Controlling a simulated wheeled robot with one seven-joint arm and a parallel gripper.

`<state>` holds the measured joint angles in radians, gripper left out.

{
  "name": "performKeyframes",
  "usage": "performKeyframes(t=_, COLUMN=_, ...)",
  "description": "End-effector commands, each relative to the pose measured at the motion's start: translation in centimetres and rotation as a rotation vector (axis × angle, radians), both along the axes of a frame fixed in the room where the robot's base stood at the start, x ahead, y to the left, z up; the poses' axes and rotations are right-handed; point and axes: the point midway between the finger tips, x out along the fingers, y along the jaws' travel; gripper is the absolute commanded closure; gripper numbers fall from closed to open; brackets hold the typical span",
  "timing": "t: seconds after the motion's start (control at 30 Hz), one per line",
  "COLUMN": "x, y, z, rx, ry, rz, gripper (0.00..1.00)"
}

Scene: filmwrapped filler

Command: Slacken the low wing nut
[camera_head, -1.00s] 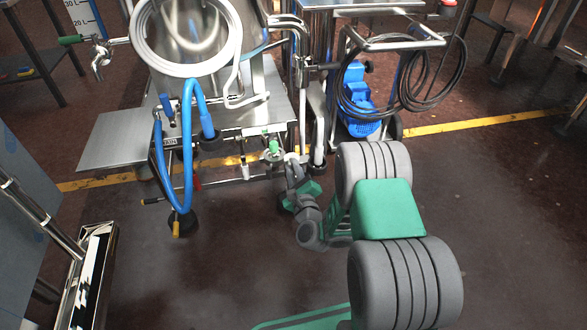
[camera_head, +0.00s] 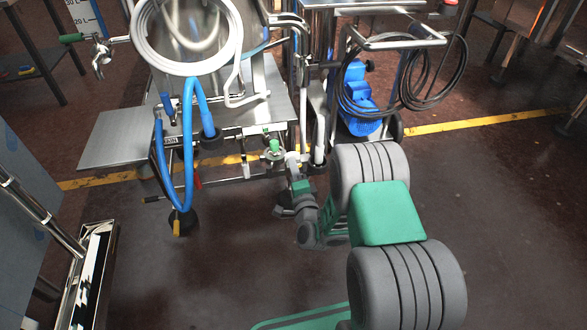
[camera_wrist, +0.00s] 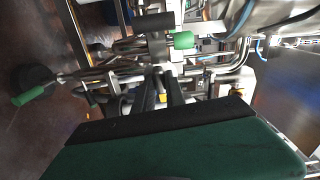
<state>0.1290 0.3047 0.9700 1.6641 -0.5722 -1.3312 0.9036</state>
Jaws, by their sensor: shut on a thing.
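My gripper (camera_wrist: 163,82) is shut at the low pipe fitting in the wrist view, its two dark fingers close together. The low wing nut sits between the fingertips and is almost wholly hidden by them, so I cannot tell its angle. Just above it in the wrist view is a steel valve with a green knob (camera_wrist: 184,40). In the head view the green knob (camera_head: 274,145) stands on the low pipework, and my gripper (camera_head: 291,158) reaches in just right of it, small and partly hidden by my wrist.
A blue hose (camera_head: 189,160) hangs left of the fitting. A steel plate (camera_head: 118,139) juts out further left. A cart with a blue pump (camera_head: 357,95) and a coiled black cable (camera_head: 440,75) stands behind to the right. The floor (camera_head: 240,260) in front is clear.

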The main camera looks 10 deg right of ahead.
Motion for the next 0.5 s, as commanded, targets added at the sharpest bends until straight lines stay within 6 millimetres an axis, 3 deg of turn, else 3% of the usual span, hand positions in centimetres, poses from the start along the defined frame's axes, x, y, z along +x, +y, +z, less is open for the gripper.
performKeyframes(t=0.5, x=0.01, y=-0.04, z=-0.26, rx=-0.488, ry=-0.001, rz=0.000, gripper=1.00)
